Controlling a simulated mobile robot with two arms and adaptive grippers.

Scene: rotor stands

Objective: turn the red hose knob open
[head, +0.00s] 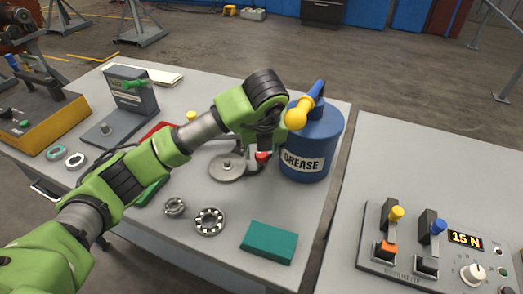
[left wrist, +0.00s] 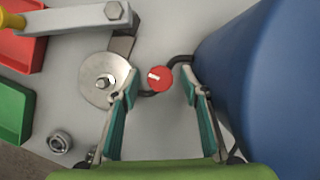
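The red hose knob (head: 262,156) shows just under my left gripper in the head view, beside the blue grease drum. In the left wrist view the round red knob (left wrist: 159,78) has a white mark pointing left. A dark hose (left wrist: 180,60) runs from the knob toward the drum. My left gripper (left wrist: 160,80) is open, with its two teal-padded fingers on either side of the knob and visible gaps between pads and knob. In the head view the fingers are largely hidden by my arm. My right gripper is in neither view.
The blue grease drum (head: 313,140) stands close on the right of my gripper. A metal disc (head: 228,168) lies on the left. Bearings (head: 209,221) and a green box (head: 269,242) lie nearer on the table. A switch panel (head: 430,250) sits on the right table.

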